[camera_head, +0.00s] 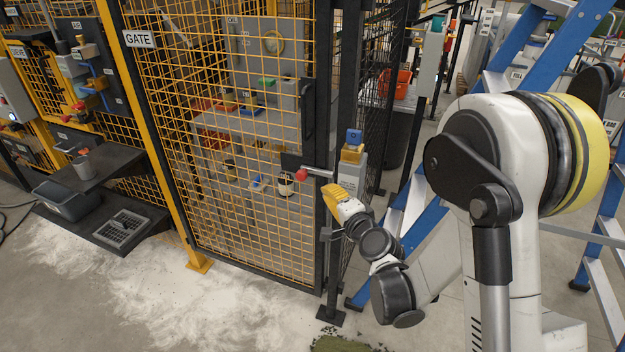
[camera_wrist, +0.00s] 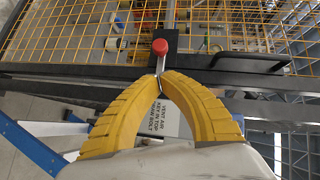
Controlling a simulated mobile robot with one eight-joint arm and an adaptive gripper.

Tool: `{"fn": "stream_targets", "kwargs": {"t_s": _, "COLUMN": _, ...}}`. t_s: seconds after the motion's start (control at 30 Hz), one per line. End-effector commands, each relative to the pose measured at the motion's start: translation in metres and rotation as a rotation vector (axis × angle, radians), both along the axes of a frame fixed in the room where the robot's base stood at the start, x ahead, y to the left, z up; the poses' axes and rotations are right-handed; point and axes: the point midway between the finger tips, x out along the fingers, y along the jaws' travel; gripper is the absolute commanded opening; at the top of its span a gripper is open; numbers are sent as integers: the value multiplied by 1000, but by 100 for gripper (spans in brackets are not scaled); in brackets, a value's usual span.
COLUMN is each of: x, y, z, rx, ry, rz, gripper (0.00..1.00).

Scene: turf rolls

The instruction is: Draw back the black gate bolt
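The bolt's red knob (camera_head: 301,175) sits at the right edge of the mesh gate, on a grey metal stem running right from it. In the wrist view the red knob (camera_wrist: 160,47) is just beyond my fingertips, its stem reaching down to them. The black bolt body is hard to tell apart from the black gate frame (camera_head: 322,130). My yellow gripper (camera_head: 333,188) is right of and slightly below the knob. In the wrist view the fingers of my gripper (camera_wrist: 161,75) arch together and their tips meet. I cannot tell whether the stem is pinched between them.
A black gate handle (camera_wrist: 248,62) lies to the right in the wrist view. A lock box with a blue top (camera_head: 354,140) stands on the post right of the gate. A blue stepladder (camera_head: 430,210) stands close behind my arm. White powder (camera_head: 170,290) covers the floor ahead.

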Motion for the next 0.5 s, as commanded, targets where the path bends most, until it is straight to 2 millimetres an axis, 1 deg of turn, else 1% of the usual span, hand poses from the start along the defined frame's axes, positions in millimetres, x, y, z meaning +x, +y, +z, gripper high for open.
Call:
{"fn": "stream_targets", "kwargs": {"t_s": 0.3, "x": 2, "y": 1, "z": 0, "rx": -1, "ry": 1, "rz": 1, "gripper": 0}}
{"fn": "stream_targets", "kwargs": {"t_s": 0.37, "x": 7, "y": 3, "z": -2, "rx": -1, "ry": 1, "rz": 1, "gripper": 0}}
{"fn": "stream_targets", "kwargs": {"t_s": 0.5, "x": 25, "y": 11, "z": -7, "rx": -2, "ry": 1, "rz": 2, "gripper": 0}}
